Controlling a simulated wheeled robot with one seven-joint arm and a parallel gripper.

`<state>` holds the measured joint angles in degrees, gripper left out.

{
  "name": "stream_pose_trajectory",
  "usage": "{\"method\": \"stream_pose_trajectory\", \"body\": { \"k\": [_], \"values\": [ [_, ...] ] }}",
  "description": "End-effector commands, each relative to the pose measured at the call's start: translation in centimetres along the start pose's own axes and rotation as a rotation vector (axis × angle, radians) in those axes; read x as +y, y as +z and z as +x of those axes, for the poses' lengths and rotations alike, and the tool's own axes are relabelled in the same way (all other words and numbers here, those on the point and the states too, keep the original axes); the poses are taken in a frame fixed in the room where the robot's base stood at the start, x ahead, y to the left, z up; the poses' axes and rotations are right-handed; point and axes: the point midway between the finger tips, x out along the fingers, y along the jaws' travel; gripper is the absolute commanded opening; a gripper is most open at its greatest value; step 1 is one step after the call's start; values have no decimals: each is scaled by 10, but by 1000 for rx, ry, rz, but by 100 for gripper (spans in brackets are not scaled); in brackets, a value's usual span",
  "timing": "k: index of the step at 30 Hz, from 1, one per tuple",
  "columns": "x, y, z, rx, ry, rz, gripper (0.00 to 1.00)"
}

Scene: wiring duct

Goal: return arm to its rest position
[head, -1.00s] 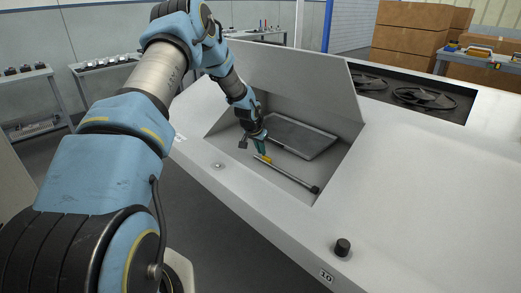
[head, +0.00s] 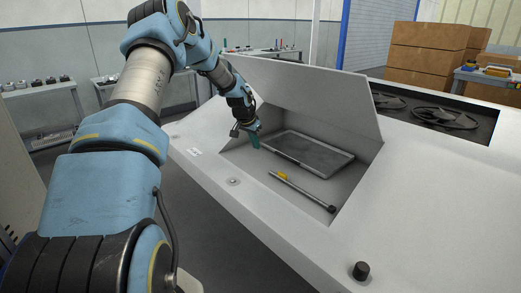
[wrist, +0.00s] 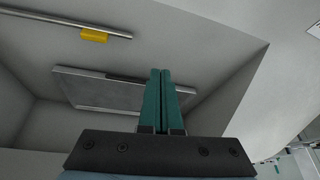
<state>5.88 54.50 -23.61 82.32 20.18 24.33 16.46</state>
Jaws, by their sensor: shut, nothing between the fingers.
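My gripper (head: 254,139) is at the left side of the open recess in the white cabinet (head: 300,232), in the head view. In the wrist view my gripper (wrist: 160,72) shows two green fingers shut together with nothing between them. The fingers point into the recess, apart from the grey panel (head: 312,153), which shows behind them in the wrist view (wrist: 105,90). My blue and grey arm reaches across the left of the head view.
A dark rod (head: 305,192) with a yellow block (head: 283,176) lies in the recess. The raised lid (head: 310,95) stands behind it. A black knob (head: 361,270) sticks up at the front right.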

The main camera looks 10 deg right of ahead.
Motion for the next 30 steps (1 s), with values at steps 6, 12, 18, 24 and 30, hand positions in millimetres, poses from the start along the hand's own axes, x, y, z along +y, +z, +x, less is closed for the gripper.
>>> {"method": "stream_pose_trajectory", "body": {
  "k": [6, 12, 18, 24, 30],
  "values": [
    [0, -1, -1, 1, 0, 0, 0],
    [2, 9, -16, -17, -8, -14, 0],
    [8, 68, -83, -104, -51, -112, 0],
    [23, 157, -162, -195, -107, -295, 0],
    [54, 251, -230, -255, -151, -518, 0]
  ]
}}
